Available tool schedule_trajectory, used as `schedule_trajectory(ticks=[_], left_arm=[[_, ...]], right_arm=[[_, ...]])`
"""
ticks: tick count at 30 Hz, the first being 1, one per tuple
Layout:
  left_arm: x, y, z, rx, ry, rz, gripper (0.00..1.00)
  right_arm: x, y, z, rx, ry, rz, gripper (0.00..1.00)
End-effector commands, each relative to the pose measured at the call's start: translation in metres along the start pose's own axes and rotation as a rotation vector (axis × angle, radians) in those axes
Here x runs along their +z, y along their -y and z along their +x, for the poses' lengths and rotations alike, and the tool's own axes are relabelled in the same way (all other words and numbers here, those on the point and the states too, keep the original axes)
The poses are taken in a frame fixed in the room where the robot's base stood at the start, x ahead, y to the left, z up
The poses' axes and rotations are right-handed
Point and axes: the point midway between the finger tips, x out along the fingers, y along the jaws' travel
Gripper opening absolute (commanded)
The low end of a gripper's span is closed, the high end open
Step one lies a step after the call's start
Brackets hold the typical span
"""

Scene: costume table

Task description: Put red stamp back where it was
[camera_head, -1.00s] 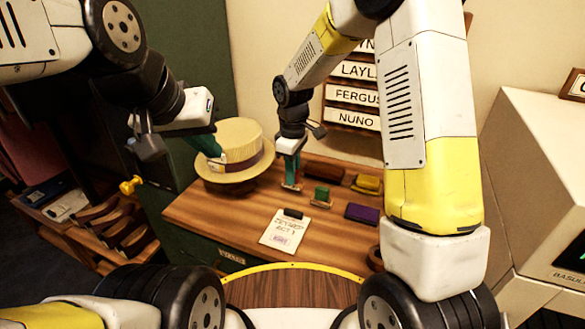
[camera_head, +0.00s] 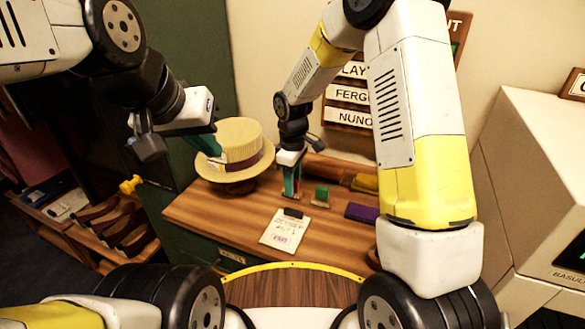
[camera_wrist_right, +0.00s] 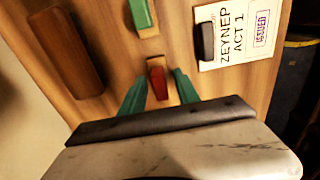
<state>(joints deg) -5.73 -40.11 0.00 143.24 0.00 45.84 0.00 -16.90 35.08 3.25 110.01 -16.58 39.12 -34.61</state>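The red stamp (camera_wrist_right: 157,82) stands between the teal fingers of my right gripper (camera_wrist_right: 159,88) in the right wrist view. A narrow gap shows between stamp and fingers, mainly on the right side, so the gripper looks slightly open around it. In the head view my right gripper (camera_head: 291,190) is low at the table (camera_head: 230,212), left of the green stamp (camera_head: 321,193). The red stamp's base is mostly hidden there; whether it rests fully on the table is hard to tell.
A card reading ZEYNEP ACT 1 (camera_head: 283,236) with a purple stamp mark lies in front, a dark object (camera_head: 293,213) at its top edge. A purple pad (camera_head: 361,212) and yellow block (camera_head: 365,183) lie right. The straw hat (camera_head: 240,140) stands at left.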

Motion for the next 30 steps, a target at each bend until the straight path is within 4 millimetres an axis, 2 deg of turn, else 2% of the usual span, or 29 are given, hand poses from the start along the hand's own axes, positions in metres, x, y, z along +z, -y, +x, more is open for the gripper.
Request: schedule_trajectory(ticks=[4, 7, 18, 22, 26, 30], left_arm=[[0.000, 0.000, 0.000, 0.000, 0.000, 0.000, 0.00], [0.000, 0.000, 0.000, 0.000, 0.000, 0.000, 0.00], [0.000, 0.000, 0.000, 0.000, 0.000, 0.000, 0.00], [0.000, 0.000, 0.000, 0.000, 0.000, 0.000, 0.00], [0.000, 0.000, 0.000, 0.000, 0.000, 0.000, 0.00], [0.000, 0.000, 0.000, 0.000, 0.000, 0.000, 0.00]], right_arm=[[0.000, 0.000, -0.003, 0.001, -0.001, 0.000, 0.38], [0.000, -0.001, -0.012, 0.001, -0.001, 0.000, 0.38], [0.000, -0.001, -0.088, 0.004, -0.003, 0.001, 0.38], [-0.001, -0.001, -0.109, 0.002, -0.003, 0.000, 0.38], [0.000, 0.000, -0.120, 0.001, -0.002, 0.001, 0.38], [0.010, 0.002, -0.138, 0.016, -0.019, 0.044, 0.38]])
